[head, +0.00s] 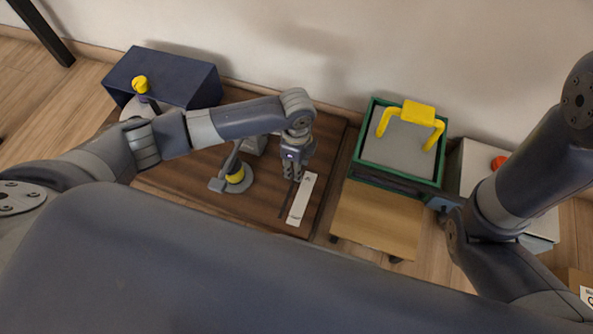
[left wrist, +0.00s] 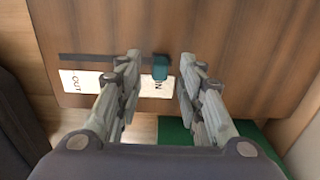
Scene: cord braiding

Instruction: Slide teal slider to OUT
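The teal slider (left wrist: 160,67) sits in a dark slot (left wrist: 100,58) at its IN end, in the left wrist view. A white label strip (left wrist: 78,82) beside the slot reads OUT at the left and IN near the slider; it also shows in the head view (head: 301,199). My left gripper (left wrist: 161,68) is open, one finger on each side of the slider with gaps. In the head view my left gripper (head: 293,178) points down at the board, and the slider is hidden there. My right gripper (head: 440,203) shows only partly beside the green-rimmed box.
A green-rimmed box (head: 357,160) with a yellow handle (head: 418,112) stands right of the brown board (head: 170,181). A grey stand with a yellow ring (head: 235,175) is left of my left gripper. A dark blue box (head: 185,78) stands at the back left.

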